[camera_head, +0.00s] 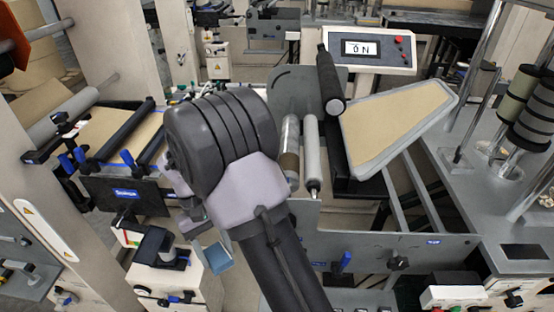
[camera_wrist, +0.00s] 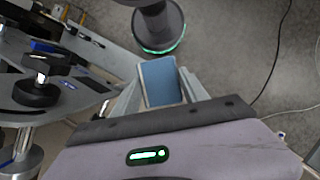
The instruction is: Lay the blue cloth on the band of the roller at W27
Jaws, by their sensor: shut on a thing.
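My gripper (camera_wrist: 162,86) is shut on the blue cloth (camera_wrist: 159,80), which shows as a small flat blue piece between the two grey fingers in the wrist view. In the head view the blue cloth (camera_head: 214,257) hangs in the air left of my forearm, and my arm partly hides the gripper. I cannot read a W27 label, so I cannot tell which roller is meant.
A control box (camera_head: 362,50) stands behind the rollers, with a tan panel (camera_head: 395,120) in front. More black rollers (camera_head: 128,128) lie on a machine at the left. A dark round column with a green ring (camera_wrist: 158,25) is beyond the cloth in the wrist view, above grey floor.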

